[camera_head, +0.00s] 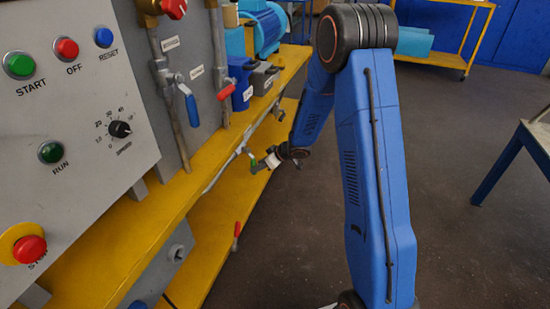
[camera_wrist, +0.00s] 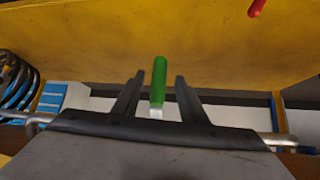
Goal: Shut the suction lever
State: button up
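A green lever handle (camera_wrist: 159,82) stands between the two dark fingers of my gripper (camera_wrist: 159,76) in the wrist view, with gaps on both sides. My gripper is open and does not appear to touch it. In the head view, the green lever (camera_head: 253,162) is on a pipe below the upper yellow shelf, and my gripper (camera_head: 271,161) is right beside it. Other levers are a blue one (camera_head: 189,105) and a red one (camera_head: 227,91) on the upright pipes, and a low red one (camera_head: 237,230). Their labels are too small to read, so I cannot tell which is marked suction.
The grey control panel (camera_head: 75,150) with several buttons stands at the left. The yellow shelf edge (camera_head: 190,200) runs close along the left of my arm. A blue motor (camera_head: 266,28) sits farther back. The floor (camera_head: 470,140) to the right is mostly clear.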

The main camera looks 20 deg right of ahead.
jog(key=v, duration=1.2)
jog(key=shift+s+r, duration=0.2)
jog(key=shift+s, duration=0.05)
jog(key=shift+d, duration=0.1)
jog(key=s+d+r+m+t+h, duration=0.1)
jog(key=d+r+t+h, duration=0.15)
jog(key=r, duration=0.35)
jog(key=d+r+m+t+h, duration=0.1)
jog(key=d+r+m+h, duration=0.1)
jog(key=d+r+h, duration=0.3)
jog(key=s+d+r+m+h, duration=0.1)
jog(key=s+d+r+m, duration=0.25)
jog(key=s+r, duration=0.6)
jog(key=s+a+m+g+y, duration=0.1)
jog(key=s+a+g, duration=0.1)
jog(key=s, duration=1.3)
jog(key=s+a+f+m+g+y, duration=0.1)
jog(key=s+a+g, duration=0.2)
jog(key=s, duration=1.2)
jog(key=a, duration=0.2)
jog(key=shift+s+a, duration=0.25)
jog(key=shift+a, duration=0.1)
jog(key=shift+f, duration=0.1)
